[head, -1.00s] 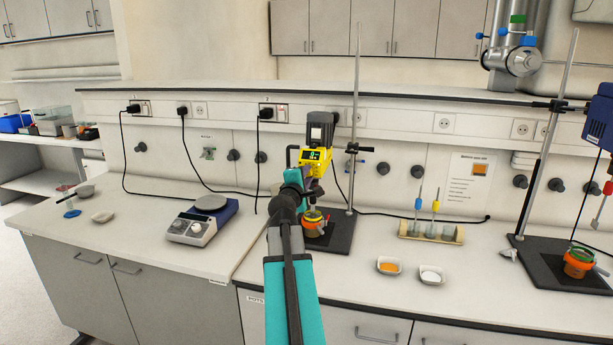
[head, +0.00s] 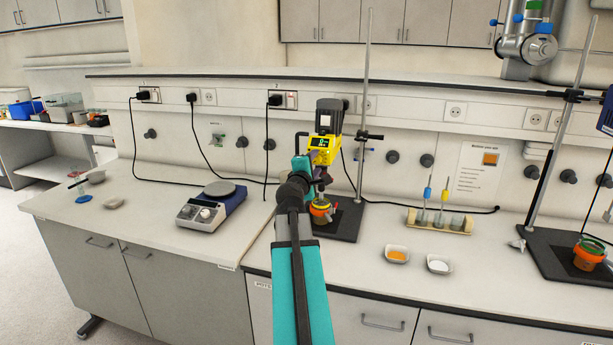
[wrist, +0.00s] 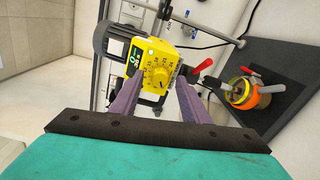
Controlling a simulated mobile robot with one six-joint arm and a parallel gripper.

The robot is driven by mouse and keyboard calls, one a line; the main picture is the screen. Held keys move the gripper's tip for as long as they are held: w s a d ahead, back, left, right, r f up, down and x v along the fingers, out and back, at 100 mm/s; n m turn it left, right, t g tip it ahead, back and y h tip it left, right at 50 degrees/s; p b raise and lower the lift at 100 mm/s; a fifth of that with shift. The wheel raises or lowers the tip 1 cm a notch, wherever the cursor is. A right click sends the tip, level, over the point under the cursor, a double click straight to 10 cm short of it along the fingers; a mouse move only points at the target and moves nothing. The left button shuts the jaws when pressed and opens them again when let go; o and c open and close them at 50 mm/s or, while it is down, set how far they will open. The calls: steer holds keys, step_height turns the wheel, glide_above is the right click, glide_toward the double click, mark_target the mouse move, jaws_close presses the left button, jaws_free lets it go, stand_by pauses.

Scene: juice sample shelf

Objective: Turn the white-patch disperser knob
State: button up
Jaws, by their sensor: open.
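The yellow disperser (head: 323,147) with a dark motor body hangs on a stand at the bench's middle. In the wrist view, the yellow disperser front (wrist: 128,66) shows a small display and a round yellow knob (wrist: 160,77) with a number scale. I cannot make out a white patch on it for certain. My gripper (wrist: 158,84) is open, its two purple fingers on either side of the knob. I cannot tell whether they touch it. In the head view, my arm hides part of the disperser's lower front.
An orange-banded jar (head: 320,211) stands under the disperser on a dark base (head: 345,222). A red lever (wrist: 202,66) is close to the right finger. A hotplate (head: 211,205) stands left; two small dishes and a tube rack (head: 440,221) stand right. Another stand is at far right.

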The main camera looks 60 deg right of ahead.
steer(key=b+v, duration=0.3)
steer(key=v, duration=0.5)
steer(key=shift+f+b, duration=0.15)
steer(key=shift+b, duration=0.2)
steer(key=b+v, duration=0.2)
steer(key=b, duration=0.5)
steer(key=shift+a, duration=0.2)
steer(key=shift+b+v, duration=1.4)
steer(key=shift+b, duration=0.1)
steer(key=shift+s, duration=0.15)
